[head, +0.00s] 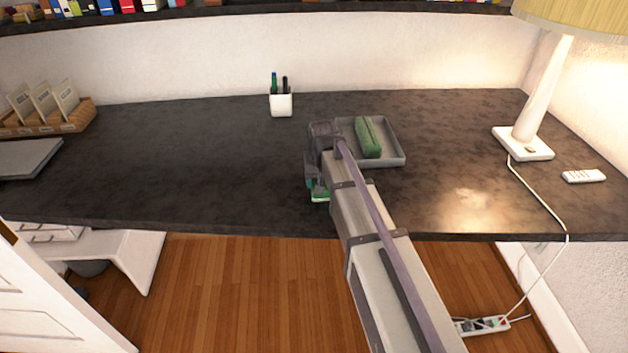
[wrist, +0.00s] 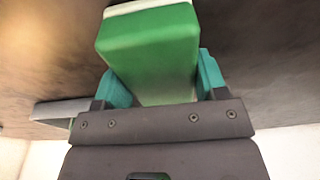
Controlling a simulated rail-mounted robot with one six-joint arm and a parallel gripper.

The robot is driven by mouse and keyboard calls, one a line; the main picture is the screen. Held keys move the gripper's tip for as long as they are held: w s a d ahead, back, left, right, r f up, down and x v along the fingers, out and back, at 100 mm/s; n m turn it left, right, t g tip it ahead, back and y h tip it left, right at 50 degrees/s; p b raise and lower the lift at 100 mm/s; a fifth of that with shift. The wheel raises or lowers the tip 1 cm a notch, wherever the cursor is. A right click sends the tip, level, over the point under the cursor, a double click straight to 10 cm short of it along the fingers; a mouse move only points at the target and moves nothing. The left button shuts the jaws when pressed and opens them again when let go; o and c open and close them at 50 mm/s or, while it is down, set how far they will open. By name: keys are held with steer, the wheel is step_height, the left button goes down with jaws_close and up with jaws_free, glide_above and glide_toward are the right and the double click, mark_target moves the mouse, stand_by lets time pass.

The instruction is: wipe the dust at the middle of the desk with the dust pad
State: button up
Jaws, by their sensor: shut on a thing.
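My gripper (head: 317,188) is over the desk (head: 200,165) near its front edge, around the middle of its width. It is shut on the dust pad (wrist: 150,50), a green block with a white layer at its far end. The teal fingers hold the pad from both sides in the wrist view (wrist: 153,85). In the head view only a small green and white part of the pad (head: 320,197) shows, the rest hidden by my gripper. I cannot tell whether the pad touches the desk. The desk top is dark and mottled, and I cannot pick out the dust on it.
A grey tray (head: 391,161) with a green pouch (head: 368,138) lies just right of my gripper. A white pen cup (head: 281,104) stands at the back. A lamp (head: 525,141) and a white remote (head: 584,176) are at the right.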

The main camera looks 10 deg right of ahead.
mark_target(284, 190)
steer(key=shift+f, duration=0.15)
steer(key=shift+c, duration=0.5)
steer(key=shift+w+a, duration=0.15)
steer(key=shift+a, duration=1.65)
steer(key=shift+w+a, duration=0.2)
steer(key=shift+a, duration=1.6)
steer(key=shift+w+a, duration=0.15)
steer(key=shift+a, duration=1.65)
step_height(284, 190, up, 6)
steer(key=p, duration=0.6)
steer(key=shift+d, duration=0.1)
step_height(284, 190, up, 3)
steer(key=p, duration=0.3)
